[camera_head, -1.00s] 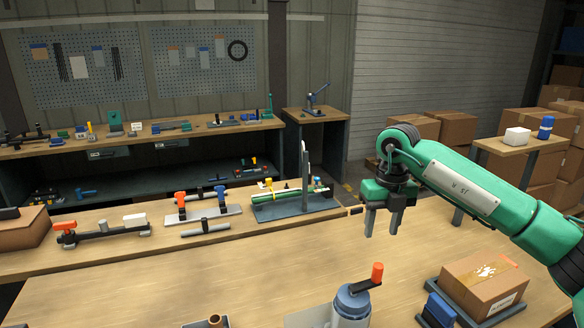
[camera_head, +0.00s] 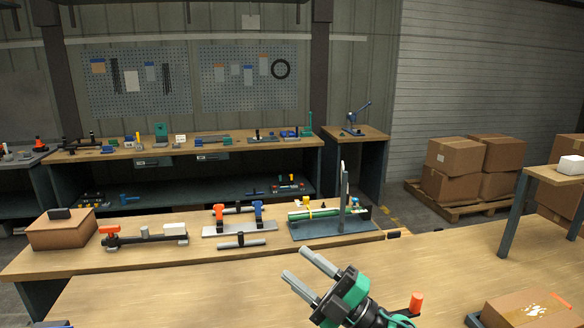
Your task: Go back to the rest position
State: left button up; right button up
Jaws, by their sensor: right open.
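My right gripper (camera_head: 306,272) shows at the bottom middle, above the near wooden table (camera_head: 150,296). Its two grey fingers are apart and point up and left in the picture, with nothing between them. The green wrist behind them runs off the bottom edge. My left gripper is not in view. An orange-topped part (camera_head: 416,304) shows just right of the wrist; most of it is hidden or below the frame.
A ledge behind the table carries a brown box (camera_head: 62,232), an orange-handled clamp fixture (camera_head: 145,238), a fixture with orange and blue handles (camera_head: 240,225), and a grey stand with a green tube (camera_head: 330,228). A cardboard box (camera_head: 530,312) lies at the lower right. The table's left is mostly clear.

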jog(key=s+d+f+m+t+h, duration=0.2)
jog(key=d+f+m+t+h, duration=0.3)
jog(key=d+f+m+h, duration=1.3)
jog(key=s+d+f+m+g+h, duration=0.1)
jog(key=s+f+m+g, duration=0.2)
jog(key=s+f+g, duration=0.7)
jog(key=s+d+f+m+g+h, duration=0.15)
jog(key=s+f+m, duration=0.4)
jog(key=s, duration=0.95)
notch_tip(320, 180, down, 33)
jog(key=s+n+g, duration=0.1)
jog(key=n+g, duration=0.1)
jog(key=s+d+f, duration=0.1)
jog(key=s+f, duration=0.8)
jog(key=s+d+f+g, duration=0.1)
jog(key=s+d+f, duration=0.1)
jog(key=s+f, duration=0.8)
jog(key=shift+d, duration=0.3)
